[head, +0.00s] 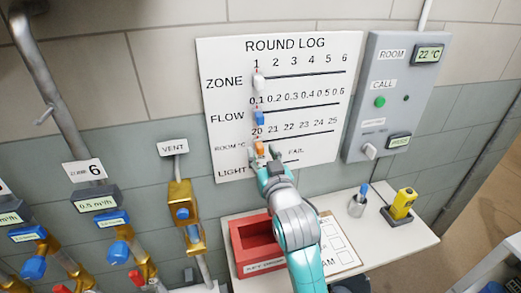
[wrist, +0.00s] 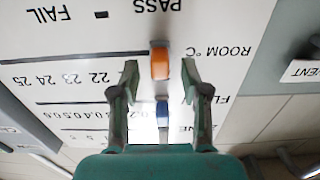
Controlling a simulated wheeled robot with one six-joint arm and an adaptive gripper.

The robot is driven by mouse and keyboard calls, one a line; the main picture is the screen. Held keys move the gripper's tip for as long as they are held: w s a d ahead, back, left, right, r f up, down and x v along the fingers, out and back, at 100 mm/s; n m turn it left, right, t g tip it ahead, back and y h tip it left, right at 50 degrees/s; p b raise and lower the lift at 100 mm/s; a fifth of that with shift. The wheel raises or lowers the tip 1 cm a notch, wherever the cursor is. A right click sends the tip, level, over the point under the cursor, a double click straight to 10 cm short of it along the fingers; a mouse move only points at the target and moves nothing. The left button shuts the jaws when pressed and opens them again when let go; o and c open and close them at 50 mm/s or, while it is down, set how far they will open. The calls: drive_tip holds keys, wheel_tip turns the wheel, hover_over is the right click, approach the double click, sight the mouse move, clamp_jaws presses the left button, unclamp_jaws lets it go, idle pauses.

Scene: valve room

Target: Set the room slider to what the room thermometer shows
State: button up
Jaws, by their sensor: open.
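The room thermometer (head: 428,55) on the grey panel reads 22 °C. The orange room slider (head: 261,147) sits at the left end of its row on the ROUND LOG board (head: 340,60), by the 20 mark. The row's scale runs from 20 to 25. My gripper (head: 265,153) is at this slider. In the wrist view, which shows the board upside down, the orange slider (wrist: 160,64) stands between the two fingers of my open gripper (wrist: 160,76), with a gap on each side. The 20 and 21 marks are hidden there.
Above it are a blue flow slider (head: 260,118) near 0.1 and a white zone slider (head: 258,83) near 1. The panel right of the board has a green button (head: 379,102). A shelf below holds a red box (head: 243,233), a cup (head: 357,207) and a yellow device (head: 404,203).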

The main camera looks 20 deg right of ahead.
sight(288, 137)
drive_tip(key=shift+w, duration=1.1)
clamp_jaws()
drive_tip(key=shift+d, duration=0.15)
drive_tip(key=d, duration=0.8)
drive_tip(key=shift+s+d, duration=0.3)
drive_tip(key=shift+d, duration=0.1)
unclamp_jaws()
